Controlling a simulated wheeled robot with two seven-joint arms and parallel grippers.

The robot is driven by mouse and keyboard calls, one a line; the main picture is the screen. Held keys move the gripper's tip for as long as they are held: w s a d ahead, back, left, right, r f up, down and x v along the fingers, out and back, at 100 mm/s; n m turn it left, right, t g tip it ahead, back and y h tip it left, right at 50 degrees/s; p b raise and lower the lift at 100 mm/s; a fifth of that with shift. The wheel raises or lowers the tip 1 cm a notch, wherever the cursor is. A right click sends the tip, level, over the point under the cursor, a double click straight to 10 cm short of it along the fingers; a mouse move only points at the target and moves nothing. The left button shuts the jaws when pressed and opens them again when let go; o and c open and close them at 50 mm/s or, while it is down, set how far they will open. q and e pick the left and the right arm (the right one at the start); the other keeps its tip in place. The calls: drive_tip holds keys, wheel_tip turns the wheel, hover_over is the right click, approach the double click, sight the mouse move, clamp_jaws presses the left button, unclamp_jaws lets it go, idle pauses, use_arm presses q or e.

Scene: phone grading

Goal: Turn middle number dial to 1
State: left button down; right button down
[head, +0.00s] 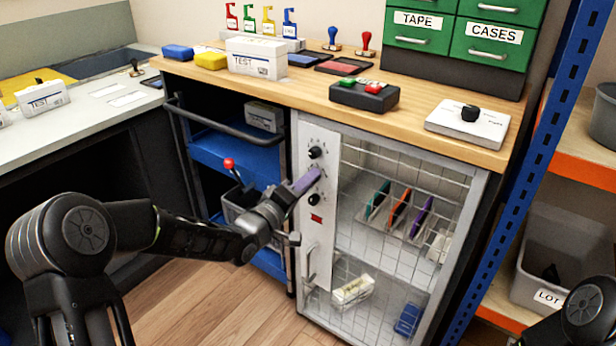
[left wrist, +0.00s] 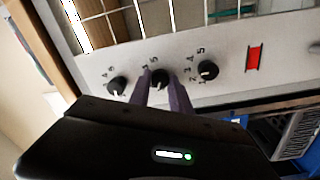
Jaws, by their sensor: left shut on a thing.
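The cage door's white control panel (head: 320,135) carries three black number dials in a column. The top dial (head: 315,153) and bottom dial (head: 314,199) show in the head view; my gripper hides the middle one there. In the left wrist view the middle dial (left wrist: 160,77) sits between the purple fingers of my left gripper (left wrist: 162,92), which is shut on it. The top dial (left wrist: 117,86) and bottom dial (left wrist: 208,70) stand free on either side. The middle dial's number setting is hard to read. My left gripper (head: 307,181) reaches the panel from the left.
A red indicator (head: 316,218) and a door handle (head: 311,262) are below the dials. Coloured phones (head: 398,210) stand in a rack behind the wire mesh (head: 380,160). A blue-shelved cart (head: 215,150) is left of the cage. Open floor (head: 190,300) lies in front.

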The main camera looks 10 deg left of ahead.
use_arm(q)
drive_tip(key=shift+n+p, duration=0.65)
drive_tip(key=shift+n, duration=1.05)
drive_tip(key=c, duration=1.2)
unclamp_jaws()
drive_tip(key=p+v, duration=0.1)
drive_tip(key=v, duration=0.6)
drive_tip(key=shift+s+a, duration=0.15)
drive_tip(key=shift+s, duration=0.25)
